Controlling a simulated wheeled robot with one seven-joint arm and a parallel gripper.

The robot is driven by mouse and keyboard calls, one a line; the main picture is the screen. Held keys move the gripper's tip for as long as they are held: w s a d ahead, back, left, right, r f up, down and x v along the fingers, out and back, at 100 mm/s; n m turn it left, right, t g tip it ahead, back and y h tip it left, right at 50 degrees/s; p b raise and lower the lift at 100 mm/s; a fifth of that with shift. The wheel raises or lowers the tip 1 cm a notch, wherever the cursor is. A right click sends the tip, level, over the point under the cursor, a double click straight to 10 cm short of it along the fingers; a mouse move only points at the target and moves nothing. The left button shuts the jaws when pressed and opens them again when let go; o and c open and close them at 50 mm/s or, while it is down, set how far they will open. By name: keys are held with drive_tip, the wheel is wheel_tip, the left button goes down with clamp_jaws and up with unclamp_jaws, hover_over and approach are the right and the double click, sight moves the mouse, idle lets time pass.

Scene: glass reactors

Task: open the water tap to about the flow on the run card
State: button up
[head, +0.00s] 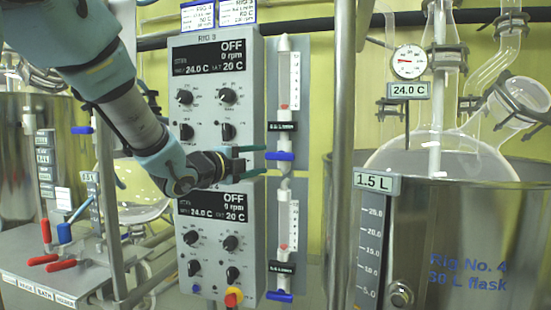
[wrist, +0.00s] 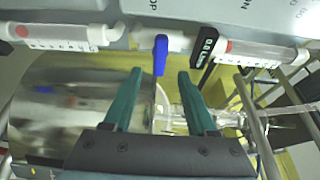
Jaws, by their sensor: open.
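Two upright flow tubes stand on the right edge of the grey control panel. The upper flow tube (head: 295,80) has a blue tap lever (head: 280,156) at its foot, and the lower flow tube (head: 288,225) has another blue tap lever (head: 279,296). Red floats sit low in both tubes. My gripper (head: 264,160) is open at the upper lever's height, its fingertips close to it. In the wrist view the blue lever (wrist: 160,55) lies just ahead of and between the teal fingertips (wrist: 160,73); contact is not visible. Two cards (head: 198,15) top the panel; their small print is hard to read.
The control panel (head: 207,143) carries black knobs and displays reading OFF. A vertical metal post (head: 341,150) stands right of the tubes. A steel vessel (head: 480,240) with a glass flask is at the right. Red-handled valves (head: 60,264) are at lower left.

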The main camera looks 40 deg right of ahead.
sight(277, 157)
drive_tip(key=d, duration=0.3)
drive_tip(key=w+d+p, duration=0.1)
drive_tip(key=d, duration=0.3)
drive_tip(key=shift+w+d+p, duration=0.2)
drive_tip(key=shift+d+p, duration=0.05)
drive_tip(key=shift+p, duration=0.05)
clamp_jaws()
